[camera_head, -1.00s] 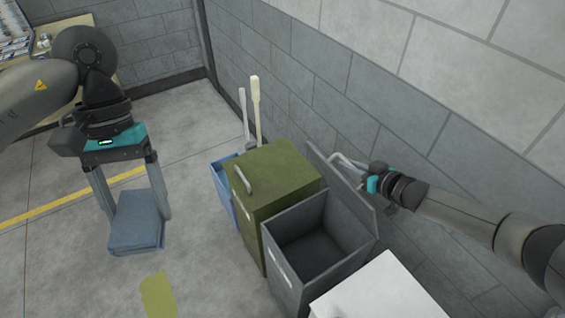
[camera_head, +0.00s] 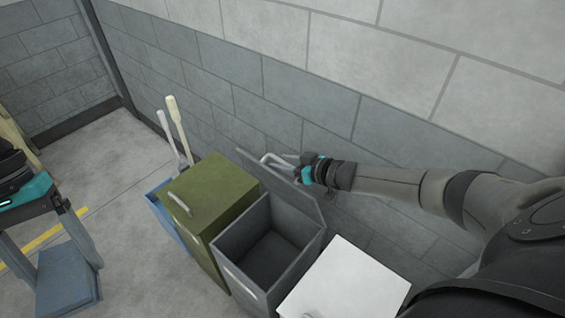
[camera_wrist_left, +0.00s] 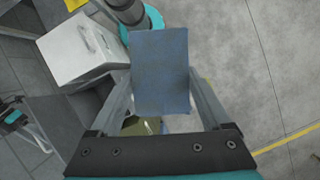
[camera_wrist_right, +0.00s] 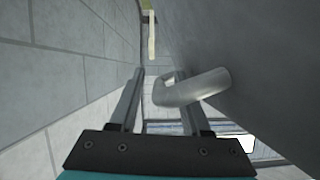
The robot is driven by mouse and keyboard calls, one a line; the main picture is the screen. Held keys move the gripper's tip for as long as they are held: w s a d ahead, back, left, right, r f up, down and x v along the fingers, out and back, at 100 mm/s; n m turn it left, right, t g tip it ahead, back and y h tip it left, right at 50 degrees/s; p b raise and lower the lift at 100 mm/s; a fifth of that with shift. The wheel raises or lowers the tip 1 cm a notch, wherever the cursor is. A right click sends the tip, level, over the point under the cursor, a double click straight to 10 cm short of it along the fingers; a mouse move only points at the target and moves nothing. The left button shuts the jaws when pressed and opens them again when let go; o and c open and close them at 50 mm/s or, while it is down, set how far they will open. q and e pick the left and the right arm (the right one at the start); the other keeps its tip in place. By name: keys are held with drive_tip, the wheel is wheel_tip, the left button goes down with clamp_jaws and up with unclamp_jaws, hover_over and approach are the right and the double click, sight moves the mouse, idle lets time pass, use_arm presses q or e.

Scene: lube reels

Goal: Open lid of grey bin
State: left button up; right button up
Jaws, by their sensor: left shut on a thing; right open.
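The grey bin (camera_head: 225,264) stands open against the wall, its dark inside showing. Its lid (camera_head: 292,195) is raised and leans back toward the wall. The lid's pale handle (camera_head: 272,158) is on the wall side of the lid; in the right wrist view the handle (camera_wrist_right: 200,86) reaches between my fingers. My right gripper (camera_head: 285,162) is open at the handle, behind the lid.
A green bin (camera_head: 221,190) with a closed lid stands left of the grey bin. A blue bin (camera_head: 160,210) with two long handles (camera_head: 178,130) above it is beyond. A white-topped box (camera_head: 345,282) stands right. Open floor (camera_head: 115,175) lies left.

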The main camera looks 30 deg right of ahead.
drive_tip(key=shift+s, duration=0.1)
use_arm(q)
drive_tip(key=shift+r+p, duration=1.1)
use_arm(e)
drive_tip(key=v, duration=1.1)
drive_tip(key=shift+s+d+r, duration=0.2)
drive_tip(key=shift+s+r, duration=0.05)
drive_tip(key=shift+s, duration=0.05)
